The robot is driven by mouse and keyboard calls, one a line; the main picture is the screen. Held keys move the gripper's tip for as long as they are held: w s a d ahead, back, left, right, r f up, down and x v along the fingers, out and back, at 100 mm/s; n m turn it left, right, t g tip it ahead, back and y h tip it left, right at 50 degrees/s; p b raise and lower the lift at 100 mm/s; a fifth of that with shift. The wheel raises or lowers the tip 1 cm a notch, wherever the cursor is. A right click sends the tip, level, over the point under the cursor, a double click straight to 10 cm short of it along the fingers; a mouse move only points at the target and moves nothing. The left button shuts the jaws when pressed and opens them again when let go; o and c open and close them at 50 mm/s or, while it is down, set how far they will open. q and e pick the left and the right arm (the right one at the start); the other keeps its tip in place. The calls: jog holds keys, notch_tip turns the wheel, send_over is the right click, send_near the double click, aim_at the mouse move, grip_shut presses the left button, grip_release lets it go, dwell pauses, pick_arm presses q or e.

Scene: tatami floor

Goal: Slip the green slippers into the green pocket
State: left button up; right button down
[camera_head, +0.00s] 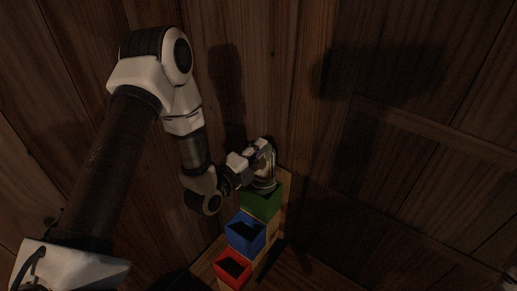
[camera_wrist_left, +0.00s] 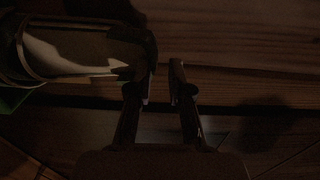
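The green pocket (camera_head: 260,205) is the farthest of a stepped row of box-like pockets on a wooden stand. A pale grey-green rounded thing, apparently the slippers (camera_head: 265,184), stands at its opening; its colour is hard to tell in the dim light. In the left wrist view a rounded thing with a pale patch (camera_wrist_left: 60,55) lies left of the fingers, above a green edge (camera_wrist_left: 10,100). My left gripper (camera_head: 264,155) is just above the green pocket. In the wrist view its fingers (camera_wrist_left: 163,80) are apart with nothing between them. My right gripper is out of view.
The blue pocket (camera_head: 245,234) and the red pocket (camera_head: 233,268) stand nearer, with dark openings that look empty. Dark wooden boards (camera_head: 420,150) lie around the stand. The area to its right is clear, with arm shadows across it.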

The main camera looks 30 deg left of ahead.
pick_arm(q)
jog(key=shift+s, duration=0.1)
jog(key=s, duration=0.4)
jog(key=s+a, duration=0.1)
jog(key=s, duration=0.2)
jog(key=shift+s+r, duration=0.1)
dwell(0.7)
